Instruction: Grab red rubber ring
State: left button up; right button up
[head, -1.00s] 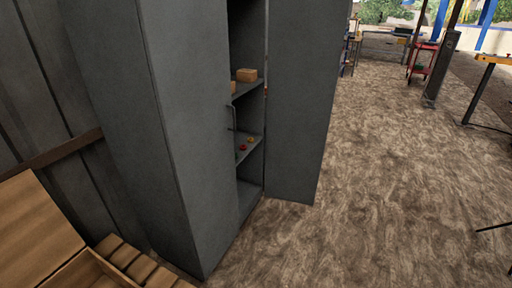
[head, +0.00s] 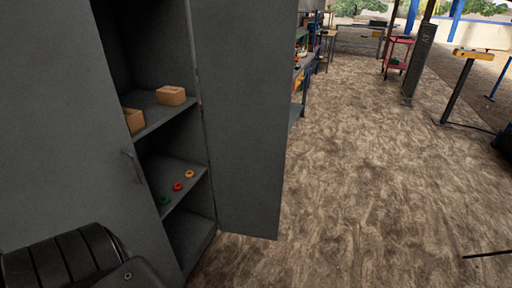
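A small red ring (head: 177,186) lies on a lower shelf (head: 172,173) inside the grey metal cabinet, in the head view left of centre. It lies between a yellow ring (head: 190,174) and a green ring (head: 164,200), in a row along the shelf. Neither of my grippers is in view, so I cannot see whether they are open or shut.
The cabinet's open door (head: 240,120) stands on the right of the opening; another door with a handle (head: 130,165) is at left. Cardboard boxes (head: 171,96) sit on the shelf above. The floor (head: 370,170) to the right is clear. A red cart (head: 397,55) stands far back.

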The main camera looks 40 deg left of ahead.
aim_at(177, 187)
jog(key=z, duration=0.1)
jog(key=i, duration=1.85)
jog(key=u, duration=0.95)
jog(key=i, duration=0.9)
jog(key=u, duration=1.45)
jog(key=i, duration=0.4)
jog(key=u, duration=0.35)
